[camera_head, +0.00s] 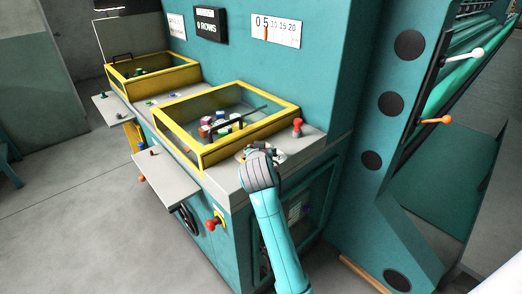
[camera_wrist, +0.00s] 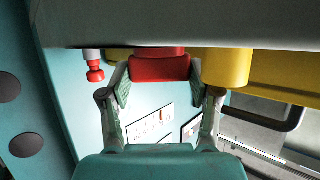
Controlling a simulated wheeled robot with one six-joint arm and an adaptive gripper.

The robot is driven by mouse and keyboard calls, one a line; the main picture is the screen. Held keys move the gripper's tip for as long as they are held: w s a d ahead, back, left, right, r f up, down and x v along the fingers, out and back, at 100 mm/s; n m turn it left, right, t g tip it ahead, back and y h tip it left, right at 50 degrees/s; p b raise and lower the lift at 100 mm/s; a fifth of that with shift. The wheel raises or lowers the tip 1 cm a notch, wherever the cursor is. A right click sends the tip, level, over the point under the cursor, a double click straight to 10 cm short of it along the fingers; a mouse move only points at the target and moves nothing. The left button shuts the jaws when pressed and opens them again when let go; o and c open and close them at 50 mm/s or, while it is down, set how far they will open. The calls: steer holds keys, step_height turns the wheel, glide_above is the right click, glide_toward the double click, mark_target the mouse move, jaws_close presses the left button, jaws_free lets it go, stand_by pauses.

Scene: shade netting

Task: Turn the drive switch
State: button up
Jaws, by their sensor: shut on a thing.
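My gripper (camera_head: 260,165) is at the front right corner of the machine's light counter, over a pale round plate (camera_head: 279,157). In the wrist view my gripper (camera_wrist: 160,82) has its two fingers on either side of a red block-shaped handle (camera_wrist: 160,68), shut on it. The handle looks like the drive switch, though no label shows. In the head view my gripper and wrist hide most of it. The handle's turn angle cannot be told.
A red-topped post (camera_head: 297,128) stands close by on the counter. A yellow-framed clear box (camera_head: 204,158) with coloured pieces lies left of my gripper. A red knob (camera_head: 212,223) sits on the front. A numbered sign (camera_head: 276,31) hangs behind. Floor at left is clear.

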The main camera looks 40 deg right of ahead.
steer(key=shift+f+m+g+h, duration=0.1)
steer(key=shift+m+g+h, duration=0.2)
steer(key=o, duration=0.9)
steer(key=shift+c, duration=0.2)
steer(key=v, duration=1.2)
